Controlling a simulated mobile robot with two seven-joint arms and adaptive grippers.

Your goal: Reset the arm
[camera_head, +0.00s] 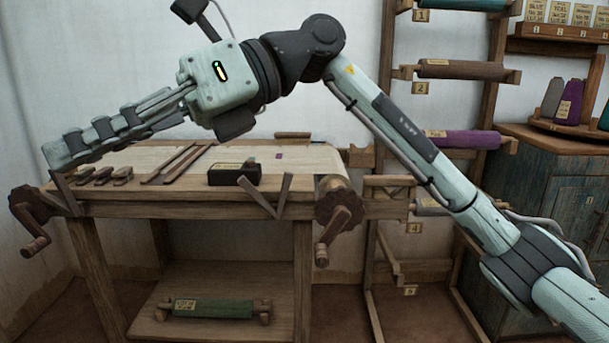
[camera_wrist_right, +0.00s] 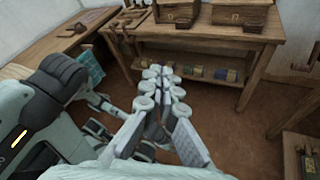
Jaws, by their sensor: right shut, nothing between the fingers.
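My right arm comes in from the right in the head view, bends at a raised elbow and reaches across to the left. My right gripper (camera_head: 58,154) is shut and empty, held in front of the loom's left end. In the right wrist view its jointed fingers (camera_wrist_right: 165,76) lie together with nothing between them. I cannot make out my left gripper in either view.
The wooden loom table (camera_head: 180,206) stands below the arm, with a black box (camera_head: 232,177) on it. A green roll (camera_head: 212,308) lies on its lower shelf. A rack holds a brown roll (camera_head: 462,71) and a purple roll (camera_head: 468,140). The wrist view shows another workbench (camera_wrist_right: 200,34).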

